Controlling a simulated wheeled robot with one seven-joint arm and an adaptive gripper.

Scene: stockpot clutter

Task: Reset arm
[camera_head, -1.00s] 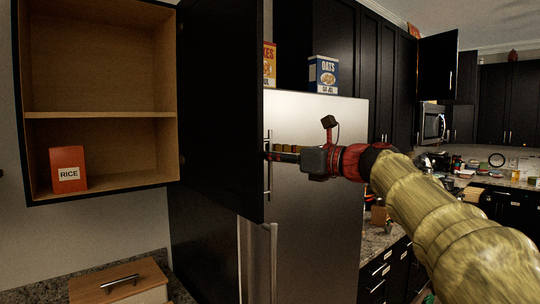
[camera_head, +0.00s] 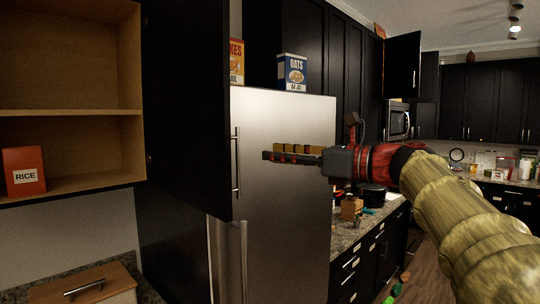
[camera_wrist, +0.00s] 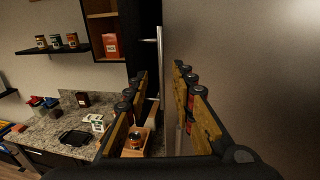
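My gripper (camera_head: 266,154) points left in the head view, in front of the steel fridge (camera_head: 285,220). In the wrist view my gripper (camera_wrist: 160,72) has its two yellow-padded fingers spread apart, with nothing held between them. The open black cabinet door (camera_head: 188,110) stands left of the fingertips in the head view, with a visible gap. My arm reaches in from the right of the head view.
The open wooden cabinet (camera_head: 80,110) at left holds a red rice box (camera_head: 24,170). An oats box (camera_head: 292,72) and another box (camera_head: 237,62) stand atop the fridge. A wooden box (camera_head: 85,285) sits on the lower-left counter. Floor shows at lower right (camera_head: 425,270).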

